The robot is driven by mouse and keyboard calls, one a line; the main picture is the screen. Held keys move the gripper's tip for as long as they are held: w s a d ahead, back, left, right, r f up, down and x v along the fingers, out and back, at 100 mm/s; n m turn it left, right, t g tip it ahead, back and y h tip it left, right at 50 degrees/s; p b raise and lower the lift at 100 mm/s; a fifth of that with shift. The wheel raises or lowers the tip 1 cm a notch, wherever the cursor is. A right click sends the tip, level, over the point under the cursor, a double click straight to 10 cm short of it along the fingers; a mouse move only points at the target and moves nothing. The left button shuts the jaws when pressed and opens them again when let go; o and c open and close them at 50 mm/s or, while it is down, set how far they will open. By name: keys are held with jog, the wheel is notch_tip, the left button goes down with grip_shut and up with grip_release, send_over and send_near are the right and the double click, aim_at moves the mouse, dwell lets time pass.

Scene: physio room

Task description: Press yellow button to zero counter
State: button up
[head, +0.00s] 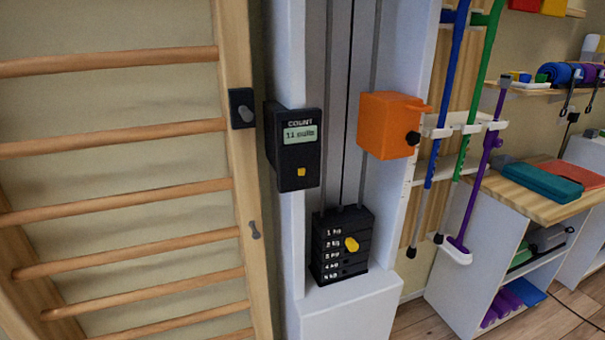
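The counter (292,147) is a black box fixed to the white column, near the middle of the head view. Its small display (300,134) reads "11 pulls" under the word COUNT. The yellow button (301,172) is a small square low on the counter's front face, and nothing covers it. My gripper does not show in this view.
Below is a black weight stack (341,247) with a yellow pin (351,244). An orange box (390,125) with a black knob is right of the counter. Wooden wall bars (120,191) fill the left. Crutches (477,170) and a shelf unit (510,240) stand right.

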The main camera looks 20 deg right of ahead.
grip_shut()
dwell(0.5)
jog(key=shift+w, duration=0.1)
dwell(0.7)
